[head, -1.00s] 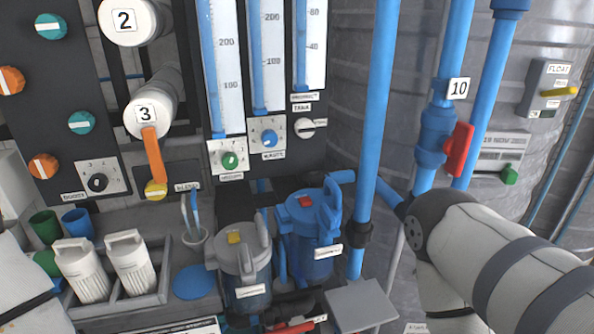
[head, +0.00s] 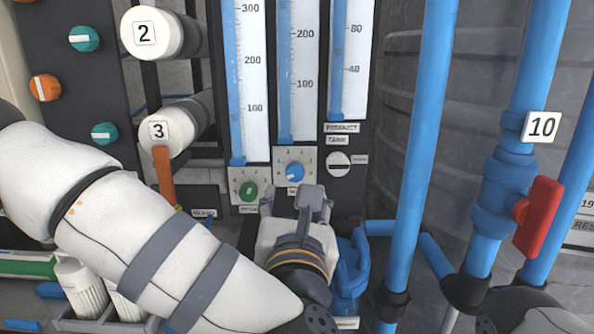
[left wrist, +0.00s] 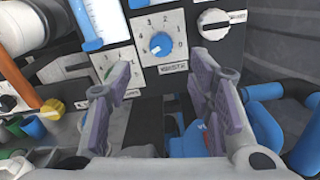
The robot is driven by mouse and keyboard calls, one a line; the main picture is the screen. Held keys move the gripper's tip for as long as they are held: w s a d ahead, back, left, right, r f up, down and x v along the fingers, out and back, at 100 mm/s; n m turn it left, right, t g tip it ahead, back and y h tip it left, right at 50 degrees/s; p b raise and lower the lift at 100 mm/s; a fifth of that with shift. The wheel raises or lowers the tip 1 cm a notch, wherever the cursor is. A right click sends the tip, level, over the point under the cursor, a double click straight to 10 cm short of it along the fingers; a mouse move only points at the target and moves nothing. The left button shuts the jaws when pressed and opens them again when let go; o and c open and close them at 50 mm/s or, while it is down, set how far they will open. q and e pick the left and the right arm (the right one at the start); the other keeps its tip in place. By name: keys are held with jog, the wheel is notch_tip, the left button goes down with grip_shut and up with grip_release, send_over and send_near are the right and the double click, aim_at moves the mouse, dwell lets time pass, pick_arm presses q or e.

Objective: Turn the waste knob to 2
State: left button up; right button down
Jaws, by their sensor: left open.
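The waste knob (head: 295,172) is a blue knob on a white dial plate below the middle gauge. The left wrist view shows the waste knob (left wrist: 161,44) closer, with numbers around it and the label WASTE below. Its white mark points to the lower left; I cannot tell an exact reading. My left gripper (head: 314,205) is just below and in front of the knob in the head view, partly covering its label. In the left wrist view my left gripper (left wrist: 163,95) is open and empty, its fingers spread below the dial, apart from the knob. My right gripper is out of view.
A green knob (head: 248,191) sits left of the waste dial and a white knob (head: 339,164) to its right. A tall blue pipe (head: 420,150) stands to the right. An orange lever (head: 164,175) and a blue housing (head: 352,275) are nearby.

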aim_at(295, 173)
pick_arm(q)
jog(key=w, duration=1)
jog(key=shift+w+d+r, duration=0.1)
jog(key=shift+w, duration=0.05)
jog(key=shift+c, duration=0.3)
grip_shut()
